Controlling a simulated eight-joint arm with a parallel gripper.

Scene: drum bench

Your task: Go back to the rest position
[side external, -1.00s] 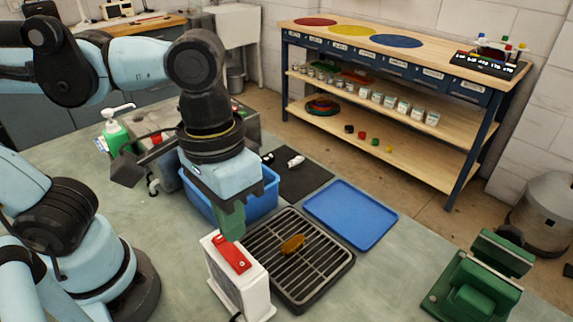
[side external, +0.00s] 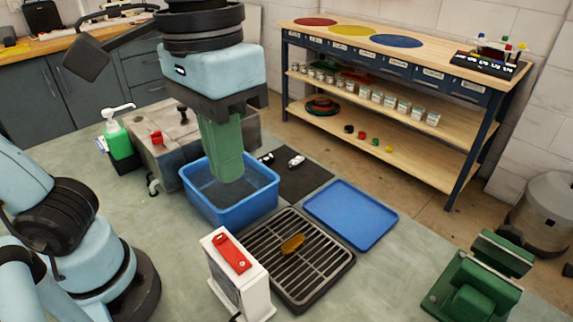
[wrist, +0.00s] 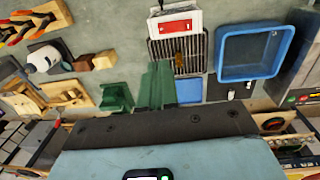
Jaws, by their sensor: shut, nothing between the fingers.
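My gripper (side external: 226,178) hangs pointing down with its green fingers shut and nothing between them. In the side external view the fingers overlap the blue bin (side external: 250,201), but they look raised well above the bench. In the wrist view my gripper (wrist: 158,66) shows as green fingers pointing towards the black grate, and the blue bin (wrist: 285,50) lies to their right. No marker for a rest position is visible.
A white box with a red top (side external: 262,294) and a black grate (side external: 325,283) holding an orange-brown piece (side external: 292,244) stand at the front. A blue tray (side external: 352,215), green vise (side external: 470,290) and green soap bottle (side external: 119,142) are also on the bench.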

